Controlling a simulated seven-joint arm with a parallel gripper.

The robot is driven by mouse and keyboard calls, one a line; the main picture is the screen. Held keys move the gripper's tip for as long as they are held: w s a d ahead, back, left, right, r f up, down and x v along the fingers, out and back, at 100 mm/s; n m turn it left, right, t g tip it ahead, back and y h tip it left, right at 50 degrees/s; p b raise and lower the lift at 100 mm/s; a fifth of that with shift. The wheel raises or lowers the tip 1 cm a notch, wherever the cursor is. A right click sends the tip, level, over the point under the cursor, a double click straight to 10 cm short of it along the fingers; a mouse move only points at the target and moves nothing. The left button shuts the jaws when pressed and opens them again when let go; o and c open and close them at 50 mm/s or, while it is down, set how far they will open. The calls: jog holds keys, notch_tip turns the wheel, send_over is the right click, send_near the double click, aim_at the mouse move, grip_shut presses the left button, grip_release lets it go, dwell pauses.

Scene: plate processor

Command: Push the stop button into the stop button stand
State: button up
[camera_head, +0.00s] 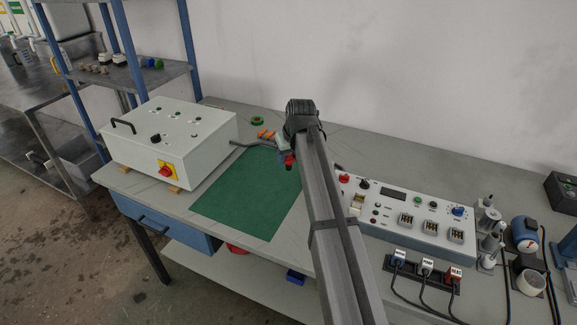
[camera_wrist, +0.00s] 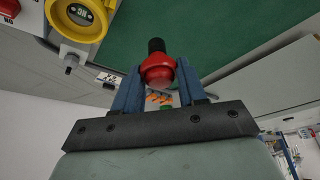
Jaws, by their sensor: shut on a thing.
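My gripper (camera_wrist: 160,66) has two blue fingers and is shut on the red stop button (camera_wrist: 157,74), which has a black stem pointing away from the wrist. In the head view, my gripper (camera_head: 285,148) hangs above the far right part of the green mat, and the red button (camera_head: 289,160) shows below it. My arm hides the bench behind it. In the wrist view, a yellow round housing (camera_wrist: 101,22) with a dark face is at the upper left, apart from the button. I cannot tell whether it is the stop button stand.
The green mat (camera_head: 235,205) looks bare. A white control box (camera_head: 190,130) with a red switch stands at left. A control panel (camera_head: 390,215) with knobs and sockets stands right of my arm, with cabled plugs (camera_head: 426,265) before it. Orange pieces (camera_head: 265,134) lie behind the mat.

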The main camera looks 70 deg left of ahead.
jog(key=w+d+r, duration=0.3)
jog(key=w, duration=0.6)
jog(key=shift+f, duration=2.9)
jog(key=shift+f, duration=0.9)
jog(key=o, duration=1.1)
jog(key=shift+o, duration=0.2)
jog(key=shift+w, duration=0.1)
jog(key=v, duration=1.3)
jog(key=shift+r, duration=0.4)
jog(key=shift+w, duration=0.1)
